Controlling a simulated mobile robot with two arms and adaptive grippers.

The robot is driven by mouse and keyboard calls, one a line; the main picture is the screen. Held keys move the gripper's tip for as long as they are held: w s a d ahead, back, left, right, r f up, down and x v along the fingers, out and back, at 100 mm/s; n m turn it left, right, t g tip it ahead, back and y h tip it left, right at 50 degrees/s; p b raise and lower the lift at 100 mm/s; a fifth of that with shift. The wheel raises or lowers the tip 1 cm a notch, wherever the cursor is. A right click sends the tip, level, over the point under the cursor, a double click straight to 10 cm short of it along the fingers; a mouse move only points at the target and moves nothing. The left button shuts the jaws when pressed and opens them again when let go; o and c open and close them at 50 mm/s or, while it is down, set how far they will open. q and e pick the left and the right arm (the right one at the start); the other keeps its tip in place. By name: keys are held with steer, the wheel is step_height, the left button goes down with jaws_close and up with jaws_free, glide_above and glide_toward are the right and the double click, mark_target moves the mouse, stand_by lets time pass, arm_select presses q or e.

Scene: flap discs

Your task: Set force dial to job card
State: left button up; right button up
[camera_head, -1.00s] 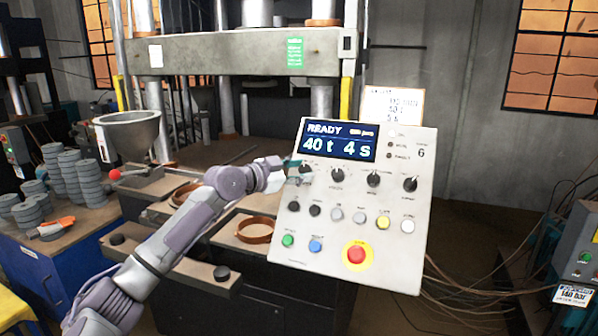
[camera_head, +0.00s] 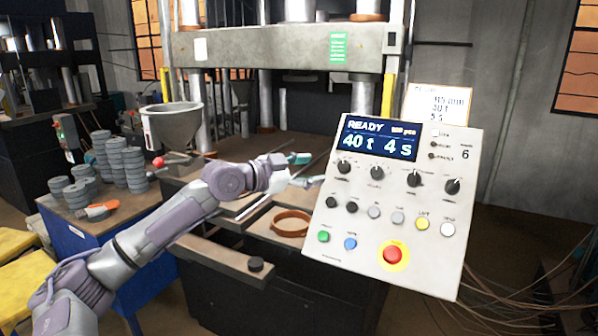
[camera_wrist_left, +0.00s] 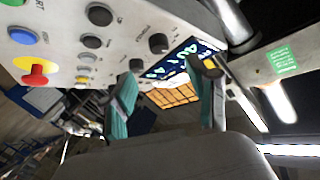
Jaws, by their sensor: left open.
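The control panel (camera_head: 395,210) has a lit display (camera_head: 380,140) reading READY, 40 t and 4 s. Below it is a row of black dials; the leftmost (camera_head: 344,167) is nearest my gripper. The dial labels are too small to read, so I cannot tell which is the force dial. The job card (camera_head: 438,105) stands behind the panel's top edge; its lettering is too blurred to read surely. My left gripper (camera_head: 307,169) is open and empty, left of the panel and apart from the dials. In the left wrist view its teal fingers (camera_wrist_left: 168,78) are spread, with dials beyond. My right gripper is out of view.
A red stop button (camera_head: 392,254) on a yellow ring and several coloured buttons sit low on the panel. Behind stands a press (camera_head: 280,48) with a brown ring (camera_head: 291,223) on its bench. Grey disc stacks (camera_head: 127,165) stand at left. Cables hang at right.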

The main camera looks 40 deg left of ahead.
arm_select(q)
steer(key=v, duration=0.2)
steer(key=shift+s+a, duration=0.1)
steer(key=shift+s, duration=0.3)
stand_by(0.6)
